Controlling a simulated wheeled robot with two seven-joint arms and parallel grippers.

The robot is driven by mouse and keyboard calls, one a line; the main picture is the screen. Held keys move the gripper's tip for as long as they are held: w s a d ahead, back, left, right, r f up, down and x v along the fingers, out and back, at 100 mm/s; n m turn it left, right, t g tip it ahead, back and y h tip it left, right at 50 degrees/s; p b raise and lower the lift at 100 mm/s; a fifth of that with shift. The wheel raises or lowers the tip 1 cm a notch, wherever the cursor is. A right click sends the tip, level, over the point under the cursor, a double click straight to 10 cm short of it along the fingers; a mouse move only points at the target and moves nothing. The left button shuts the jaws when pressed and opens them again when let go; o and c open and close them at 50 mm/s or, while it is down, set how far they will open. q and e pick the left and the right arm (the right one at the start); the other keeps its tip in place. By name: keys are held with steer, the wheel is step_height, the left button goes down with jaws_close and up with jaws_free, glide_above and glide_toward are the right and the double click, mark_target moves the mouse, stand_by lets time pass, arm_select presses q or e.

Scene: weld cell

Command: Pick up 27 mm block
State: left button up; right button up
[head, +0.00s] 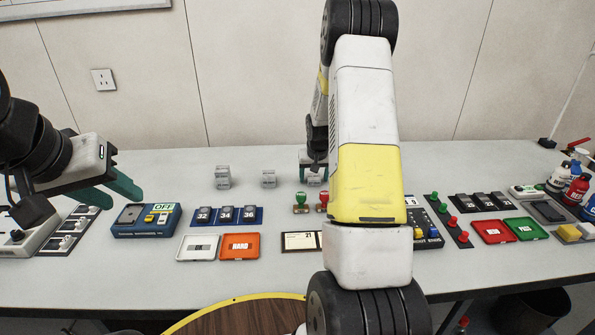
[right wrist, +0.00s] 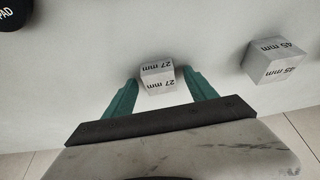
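The 27 mm block (right wrist: 157,78) is a small grey cube with its size printed on its faces. In the right wrist view it sits between the tips of my right gripper's green fingers (right wrist: 160,84), with a visible gap on each side. That gripper is open. In the head view the block (head: 314,181) stands at the back of the table, partly hidden by my right gripper (head: 313,172) and beside my right arm. My left gripper (head: 129,199) is open and empty above the left part of the table.
A larger grey block (right wrist: 275,60) stands to the right in the wrist view. Two grey blocks, one left (head: 222,178) and one middle (head: 268,180), share the row. Green and red stamps (head: 311,202) stand in front. Blue numbered tray (head: 228,216) and orange tray (head: 240,247) lie nearer.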

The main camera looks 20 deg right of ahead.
jaws_close()
steer(key=shift+r, duration=0.1)
